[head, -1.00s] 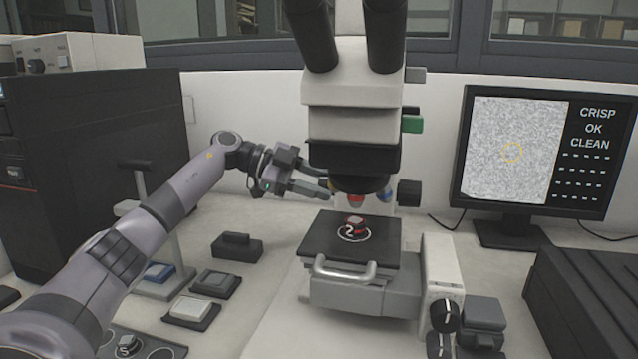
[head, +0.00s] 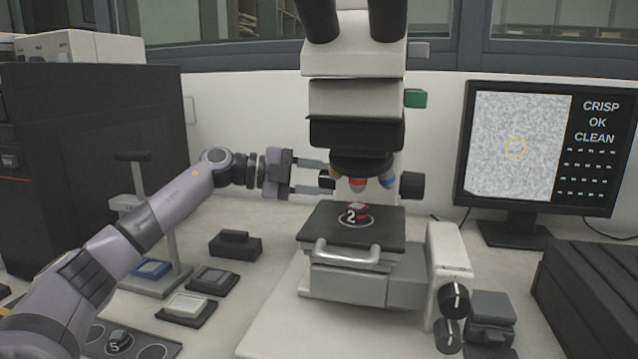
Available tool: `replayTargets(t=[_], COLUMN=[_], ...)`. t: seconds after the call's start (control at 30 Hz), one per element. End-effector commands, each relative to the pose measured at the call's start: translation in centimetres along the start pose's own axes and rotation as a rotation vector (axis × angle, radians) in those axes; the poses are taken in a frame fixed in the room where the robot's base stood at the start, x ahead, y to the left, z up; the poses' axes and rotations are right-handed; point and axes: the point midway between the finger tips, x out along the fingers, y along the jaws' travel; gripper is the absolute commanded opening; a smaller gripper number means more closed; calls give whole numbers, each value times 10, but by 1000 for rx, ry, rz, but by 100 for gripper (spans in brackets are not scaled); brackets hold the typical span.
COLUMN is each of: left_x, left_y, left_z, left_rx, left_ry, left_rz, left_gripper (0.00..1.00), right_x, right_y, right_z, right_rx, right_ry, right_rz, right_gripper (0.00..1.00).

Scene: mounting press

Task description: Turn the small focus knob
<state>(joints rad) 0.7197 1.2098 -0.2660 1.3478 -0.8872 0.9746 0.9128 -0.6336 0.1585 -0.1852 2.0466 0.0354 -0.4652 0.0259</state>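The microscope (head: 355,100) stands in the middle of the head view. A small dark knob (head: 326,179) shows at its left side by the objective turret. A larger black knob (head: 412,186) sticks out at its right side. Two black knobs with white marks, an upper one (head: 453,298) and a lower one (head: 447,335), sit on the stage's right front. Which of these is the small focus knob I cannot tell. My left gripper (head: 316,177) is open, its fingers apart and level, pointing right at the left-side knob. Contact cannot be made out. My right gripper is out of view.
The stage (head: 315,228) carries a sample marked 2 (head: 357,212). A monitor (head: 590,190) at the right reads CRISP, OK, CLEAN. A lever press (head: 165,240) and small dark blocks (head: 235,245) stand at the left. A dark ribbed box (head: 590,300) is at the right front.

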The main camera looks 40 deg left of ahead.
Motion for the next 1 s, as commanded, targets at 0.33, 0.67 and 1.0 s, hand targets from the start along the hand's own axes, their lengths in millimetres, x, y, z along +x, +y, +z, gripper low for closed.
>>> replayTargets(t=[0.33, 0.67, 1.0], left_x=[0, 0, -9], left_y=[1, 1, 2], left_z=[0, 0, 1], left_rx=[17, 16, 15], left_ry=[1, 1, -3], left_rz=[-4, -4, -5], left_gripper=[9, 65, 65], right_x=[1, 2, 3], right_y=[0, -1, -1], right_z=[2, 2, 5], right_rx=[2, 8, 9], right_ry=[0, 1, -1], right_rz=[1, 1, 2], right_gripper=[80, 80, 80])
